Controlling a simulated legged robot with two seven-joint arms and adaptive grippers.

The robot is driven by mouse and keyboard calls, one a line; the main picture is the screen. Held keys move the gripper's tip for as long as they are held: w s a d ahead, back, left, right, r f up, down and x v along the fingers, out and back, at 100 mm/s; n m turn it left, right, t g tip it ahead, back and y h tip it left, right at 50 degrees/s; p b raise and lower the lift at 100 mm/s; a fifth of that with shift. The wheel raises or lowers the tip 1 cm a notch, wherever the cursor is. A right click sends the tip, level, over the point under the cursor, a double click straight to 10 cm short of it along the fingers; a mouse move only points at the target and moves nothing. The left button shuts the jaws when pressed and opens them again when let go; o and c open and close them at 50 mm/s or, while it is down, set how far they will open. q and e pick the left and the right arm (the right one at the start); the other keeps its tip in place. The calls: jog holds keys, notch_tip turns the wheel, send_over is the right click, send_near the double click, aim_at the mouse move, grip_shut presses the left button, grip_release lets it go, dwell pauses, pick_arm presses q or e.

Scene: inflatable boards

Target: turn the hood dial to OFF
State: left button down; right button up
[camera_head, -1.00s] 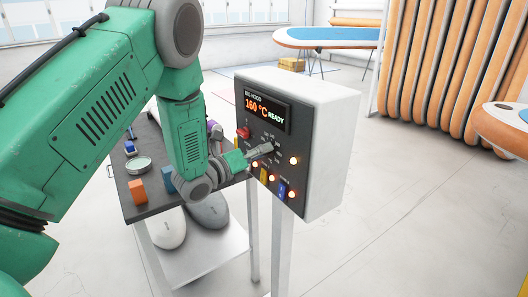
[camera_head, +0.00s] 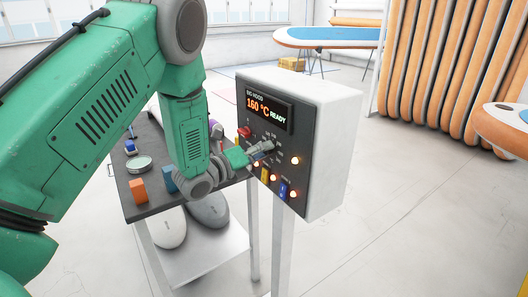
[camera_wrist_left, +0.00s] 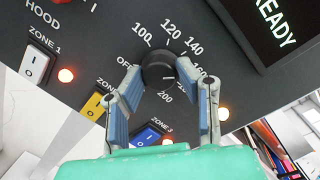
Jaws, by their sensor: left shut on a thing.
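The hood dial is a round black knob (camera_wrist_left: 158,72) on the dark control panel, ringed by OFF and numbers from 100 to 200. A small pale mark shows on its face, toward the 160 side. My left gripper (camera_wrist_left: 159,69) has a finger on each side of the knob and is shut on it. In the head view the left gripper (camera_head: 262,148) reaches the panel front, and its fingers mostly hide the dial. The hood box (camera_head: 330,150) is white-sided, and its display (camera_head: 265,110) reads 160 °C READY. My right gripper is not in view.
Below the dial are blue (camera_wrist_left: 148,136), yellow (camera_wrist_left: 93,104) and white (camera_wrist_left: 36,65) zone switches with lit lamps. A red knob (camera_head: 244,132) sits left of the dial. A dark-topped cart (camera_head: 150,203) with small blocks stands left. Open floor lies right.

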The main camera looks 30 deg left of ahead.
pick_arm(q)
jog(key=shift+s+a+f+n+g+h+p, duration=0.2)
jog(key=shift+n+h+p, duration=0.45)
jog(key=shift+n, duration=4.55)
jog(key=shift+w+d+f+n+g+h+p, duration=0.15)
jog(key=shift+n+g+h+p, duration=0.35)
jog(key=shift+n, duration=4.7)
jog(key=shift+s+a+f+n+g+h+p, duration=0.15)
jog(key=shift+n+h+p, duration=0.6)
jog(key=shift+n, duration=4.45)
jog(key=shift+w, duration=0.1)
jog(key=c, duration=1.2)
grip_release()
jog(key=shift+w+r, duration=0.1)
jog(key=shift+w, duration=0.1)
jog(key=shift+a, duration=0.1)
